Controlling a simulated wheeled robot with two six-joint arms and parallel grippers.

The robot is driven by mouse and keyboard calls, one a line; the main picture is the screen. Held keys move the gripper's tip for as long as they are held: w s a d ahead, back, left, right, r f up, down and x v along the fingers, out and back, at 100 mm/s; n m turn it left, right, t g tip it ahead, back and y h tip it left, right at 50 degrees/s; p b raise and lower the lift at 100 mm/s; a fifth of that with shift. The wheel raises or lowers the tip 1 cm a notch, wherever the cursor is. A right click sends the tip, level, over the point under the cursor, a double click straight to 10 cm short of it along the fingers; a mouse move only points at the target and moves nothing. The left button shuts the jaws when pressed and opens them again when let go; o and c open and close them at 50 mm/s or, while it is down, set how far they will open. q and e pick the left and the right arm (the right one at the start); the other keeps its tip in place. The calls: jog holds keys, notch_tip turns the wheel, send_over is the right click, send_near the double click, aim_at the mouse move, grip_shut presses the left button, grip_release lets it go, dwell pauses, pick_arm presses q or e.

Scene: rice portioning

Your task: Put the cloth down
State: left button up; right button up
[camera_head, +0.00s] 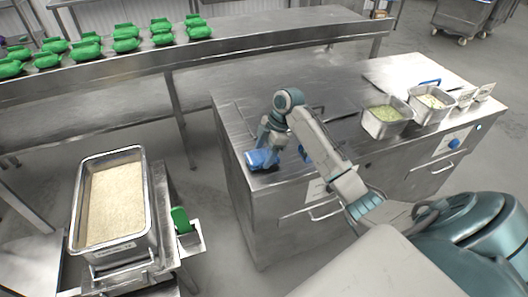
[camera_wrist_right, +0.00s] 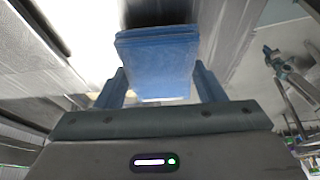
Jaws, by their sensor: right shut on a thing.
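The blue folded cloth (camera_head: 262,159) is at the front left corner of the steel counter (camera_head: 240,130) in the head view. My right gripper (camera_head: 265,149) is shut on it, with the wrist bent downward. In the right wrist view the cloth (camera_wrist_right: 157,62) shows as a stack of flat layers between the two blue fingers of my right gripper (camera_wrist_right: 160,88). A dark patch lies just under the cloth on the counter; I cannot tell whether the cloth touches the top. My left gripper is not in view.
Two steel pans with food, a nearer one (camera_head: 386,122) and a farther one (camera_head: 430,107), stand at the counter's right. A large tray of rice (camera_head: 110,157) stands at the left. Green packs (camera_head: 126,38) line the back table. The counter's back left is mostly clear.

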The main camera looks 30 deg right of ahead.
jog(key=shift+f, duration=0.45)
jog(key=o, duration=1)
jog(key=shift+f, duration=0.1)
jog(key=b+v, duration=0.2)
jog(key=v, duration=0.7)
jog(key=shift+d+b, duration=0.15)
jog(key=shift+b, duration=0.25)
jog(key=p+v, duration=0.1)
jog(key=v, duration=0.2)
jog(key=shift+s, duration=0.1)
